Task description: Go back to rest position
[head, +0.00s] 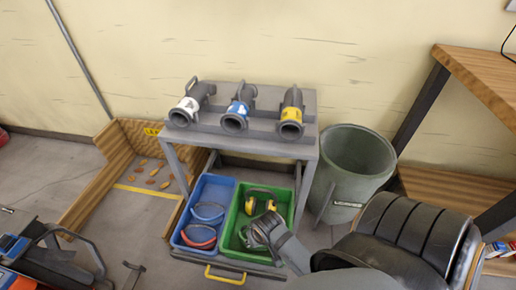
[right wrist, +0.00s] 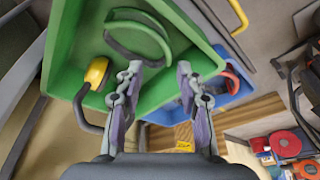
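My right gripper (head: 262,228) is over the front part of the green bin (head: 235,262) on the low shelf of the grey cart. In the right wrist view its two fingers (right wrist: 158,78) stand apart with nothing between them. The green bin wall (right wrist: 62,50) lies beyond them. Yellow earmuffs (head: 251,206) lie in the green bin, with a green band (right wrist: 148,24) also in it; the gripper partly hides the bin's front contents. My left gripper is not in view.
A blue bin (head: 220,184) with blue and red-banded gear stands left of the green one. A grey barrel (head: 350,170) and wooden shelving (head: 480,75) are right.

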